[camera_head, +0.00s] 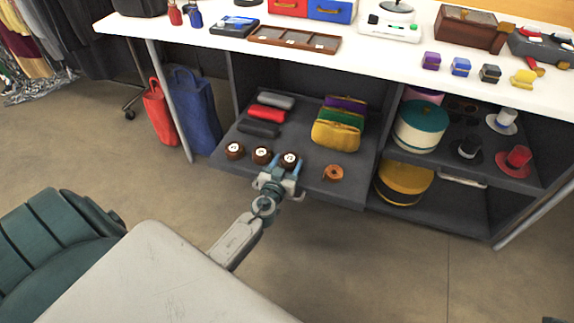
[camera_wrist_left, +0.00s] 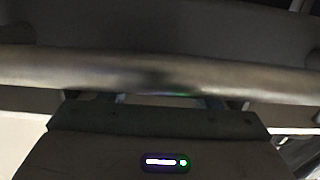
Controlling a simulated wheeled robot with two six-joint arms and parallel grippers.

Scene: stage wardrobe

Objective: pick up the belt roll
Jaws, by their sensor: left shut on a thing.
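The belt roll (camera_head: 332,172) is a small orange-brown coil lying at the front right of a dark grey pulled-out tray (camera_head: 340,195). My left gripper (camera_head: 283,174) is at the tray's front edge, left of the belt roll and apart from it. In the left wrist view a long, rounded grey-brown bar (camera_wrist_left: 60,68) crosses in front of my gripper, which is shut on it. It looks like the tray's handle. The bar hides most of my fingers, and the belt roll cannot be made out there. My right gripper is not in view.
Three dark brown round things with white faces (camera_head: 262,155) stand in a row left of the belt roll. Rolled cloths (camera_head: 264,112) and colored purses (camera_head: 336,135) lie behind. A white counter (camera_head: 220,42) overhangs the tray.

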